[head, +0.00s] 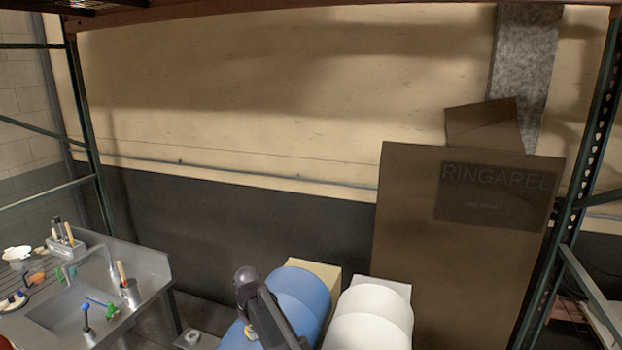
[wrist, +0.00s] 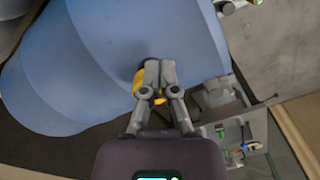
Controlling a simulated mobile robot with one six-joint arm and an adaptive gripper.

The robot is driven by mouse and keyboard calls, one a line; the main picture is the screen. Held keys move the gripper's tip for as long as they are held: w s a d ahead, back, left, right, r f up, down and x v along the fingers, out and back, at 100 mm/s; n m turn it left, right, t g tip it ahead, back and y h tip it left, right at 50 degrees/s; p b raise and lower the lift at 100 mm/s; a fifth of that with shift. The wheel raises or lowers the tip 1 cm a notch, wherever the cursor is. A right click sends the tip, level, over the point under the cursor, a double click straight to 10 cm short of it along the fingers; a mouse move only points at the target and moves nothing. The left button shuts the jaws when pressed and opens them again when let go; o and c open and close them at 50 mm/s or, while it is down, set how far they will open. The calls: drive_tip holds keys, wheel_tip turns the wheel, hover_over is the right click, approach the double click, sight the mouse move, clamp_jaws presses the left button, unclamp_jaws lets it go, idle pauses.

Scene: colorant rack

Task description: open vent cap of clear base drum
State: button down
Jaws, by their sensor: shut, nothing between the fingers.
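A blue drum (head: 303,290) lies on its side at the bottom middle of the head view, and a white drum (head: 376,308) lies to its right. No label shows which one is the clear base drum. In the wrist view the blue drum (wrist: 110,40) fills the upper left. A yellow cap (wrist: 139,80) shows at the drum's lower edge, partly hidden behind my gripper (wrist: 160,68). My gripper is shut and empty, its fingertips over the cap and the drum edge. I cannot tell whether they touch the cap.
A steel sink bench (head: 150,265) with brushes and tools stands at the left. Green rack posts (head: 90,150) frame both sides. My dark arm link covers part of the blue drum in the head view.

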drive_tip(key=shift+w+a, duration=0.1)
drive_tip(key=shift+w, duration=0.15)
idle(0.6)
drive_tip(key=shift+w+d, duration=0.55)
drive_tip(key=shift+d, duration=0.1)
idle(0.3)
drive_tip(key=shift+s+d, duration=0.25)
drive_tip(key=shift+d, duration=0.1)
idle(0.4)
wheel_tip(320, 180, up, 6)
drive_tip(key=p, duration=0.6)
drive_tip(key=shift+s, duration=0.1)
idle(0.5)
